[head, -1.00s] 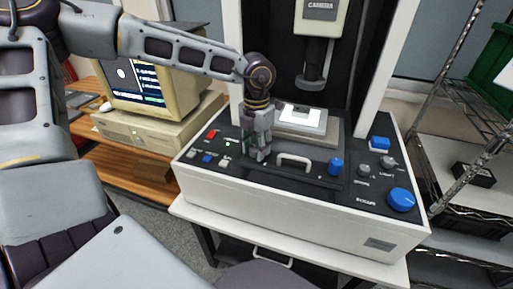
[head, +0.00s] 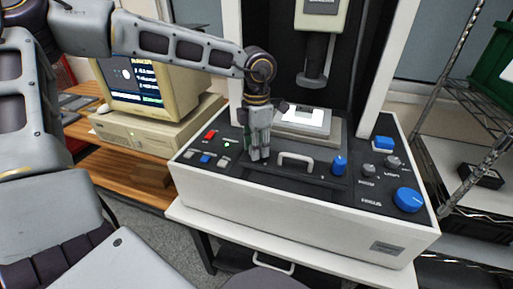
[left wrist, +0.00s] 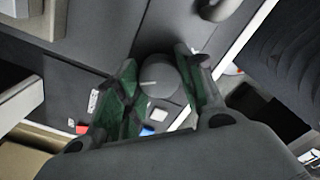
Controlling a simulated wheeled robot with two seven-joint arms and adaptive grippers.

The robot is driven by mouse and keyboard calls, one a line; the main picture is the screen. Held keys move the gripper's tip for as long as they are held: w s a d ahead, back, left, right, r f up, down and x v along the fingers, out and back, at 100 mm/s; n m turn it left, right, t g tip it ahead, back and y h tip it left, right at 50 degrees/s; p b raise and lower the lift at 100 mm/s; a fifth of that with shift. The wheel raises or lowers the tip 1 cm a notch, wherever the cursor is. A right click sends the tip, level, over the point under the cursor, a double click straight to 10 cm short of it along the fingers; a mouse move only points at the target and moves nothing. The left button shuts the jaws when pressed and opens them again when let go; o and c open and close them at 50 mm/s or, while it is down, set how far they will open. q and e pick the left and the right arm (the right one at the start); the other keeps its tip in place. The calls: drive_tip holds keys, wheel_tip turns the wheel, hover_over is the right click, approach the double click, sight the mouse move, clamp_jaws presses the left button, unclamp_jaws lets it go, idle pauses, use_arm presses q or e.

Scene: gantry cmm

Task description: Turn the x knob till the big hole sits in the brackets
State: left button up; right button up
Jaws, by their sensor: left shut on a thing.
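My left gripper (head: 258,150) points down at the black control panel, left of the white handle. In the left wrist view its two green-padded fingers (left wrist: 160,84) close on the sides of a round dark grey knob (left wrist: 158,72) with a pale pointer line. I take this to be the x knob; its label is hidden. The monitor screen (head: 150,88) shows a white round spot (head: 126,74) on a dark picture, with text lines at its right. Brackets on the screen are too small to make out. My right gripper is out of view.
The white machine (head: 300,220) carries a lit stage (head: 303,117) under a hanging camera head (head: 318,50). The white handle (head: 296,158), a blue knob (head: 340,165) and a large blue focus knob (head: 408,200) lie right of the gripper. A wire shelf stands at the right.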

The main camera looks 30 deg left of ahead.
use_arm(q)
drive_tip(key=m+b, duration=0.1)
drive_tip(key=m, duration=0.4)
drive_tip(key=shift+m, duration=0.3)
drive_tip(key=shift+m+b, duration=0.4)
drive_tip(key=shift+m, duration=0.8)
drive_tip(key=m, duration=0.4)
drive_tip(key=shift+m, duration=1)
drive_tip(key=shift+r+m, duration=0.1)
drive_tip(key=shift+m, duration=1.5)
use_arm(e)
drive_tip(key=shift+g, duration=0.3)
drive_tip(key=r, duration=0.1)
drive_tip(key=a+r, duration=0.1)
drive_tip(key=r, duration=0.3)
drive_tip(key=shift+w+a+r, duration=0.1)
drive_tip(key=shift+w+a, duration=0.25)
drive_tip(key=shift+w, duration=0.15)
